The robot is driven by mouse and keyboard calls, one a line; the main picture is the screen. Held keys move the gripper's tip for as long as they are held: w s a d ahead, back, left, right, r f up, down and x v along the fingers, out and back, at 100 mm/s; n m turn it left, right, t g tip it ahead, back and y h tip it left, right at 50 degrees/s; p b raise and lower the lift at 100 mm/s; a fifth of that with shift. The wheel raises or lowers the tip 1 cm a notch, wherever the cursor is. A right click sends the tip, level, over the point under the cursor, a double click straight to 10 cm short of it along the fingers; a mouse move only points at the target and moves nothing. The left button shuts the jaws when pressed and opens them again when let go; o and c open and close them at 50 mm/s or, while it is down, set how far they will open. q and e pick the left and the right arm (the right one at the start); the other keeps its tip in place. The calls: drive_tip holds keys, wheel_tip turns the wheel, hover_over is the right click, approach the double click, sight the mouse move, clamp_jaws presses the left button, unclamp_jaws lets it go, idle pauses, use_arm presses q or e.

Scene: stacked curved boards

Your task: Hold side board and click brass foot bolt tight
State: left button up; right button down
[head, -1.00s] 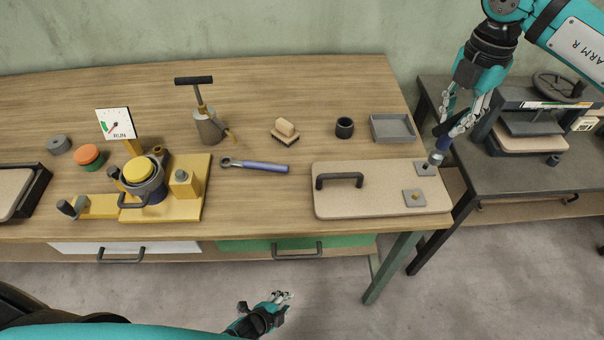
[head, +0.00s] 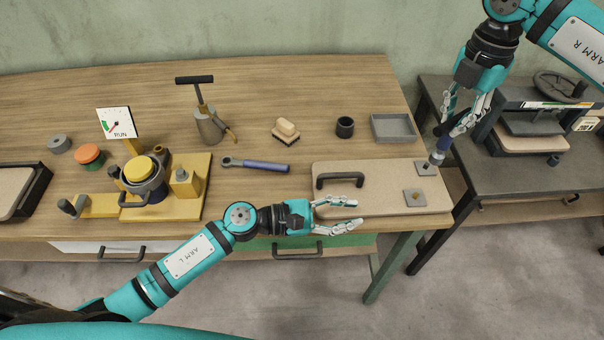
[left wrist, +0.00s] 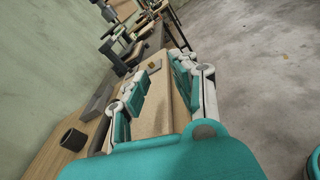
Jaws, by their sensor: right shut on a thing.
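The side board (head: 375,205) is a pale flat board with a black handle (head: 340,180), lying at the table's right end. A brass foot bolt (head: 414,197) stands on a grey plate near its front right corner. A second grey plate (head: 426,168) lies behind it. My right gripper (head: 454,130) is shut on a blue-and-grey driver-like tool (head: 439,152), its lower end over the rear plate; contact is unclear. My left gripper (head: 358,214) is open at the board's front left edge. In the left wrist view, the board (left wrist: 158,95) shows between its spread fingers.
A blue-handled ratchet wrench (head: 258,166) lies left of the board. A brush (head: 286,130), a dark cup (head: 345,127) and a grey tray (head: 393,128) stand behind. A yellow fixture (head: 190,205) with a gauge is further left. A dark side table (head: 500,175) stands right.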

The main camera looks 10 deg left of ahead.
sight(339, 175)
use_arm(q)
drive_tip(key=w+a+y, duration=0.1)
drive_tip(key=w+a, duration=0.1)
drive_tip(key=a, duration=0.1)
drive_tip(key=w+a+r+m+y, duration=0.1)
drive_tip(key=w+a, duration=0.1)
drive_tip(key=a, duration=0.2)
drive_tip(key=w+a+m+t+y, duration=0.1)
drive_tip(key=w+a, duration=0.1)
drive_tip(key=a, duration=0.1)
drive_tip(key=shift+w+a+r, duration=0.2)
drive_tip(key=shift+a+r, duration=0.05)
drive_tip(key=shift+r, duration=0.05)
drive_tip(key=x, duration=1.1)
drive_tip(key=shift+w+d+f, duration=0.25)
drive_tip(key=shift+f, duration=0.1)
drive_tip(key=shift+c, duration=0.2)
clamp_jaws()
use_arm(e)
wheel_tip(339, 175, down, 6)
drive_tip(key=m, duration=0.6)
drive_tip(key=shift+f, duration=0.2)
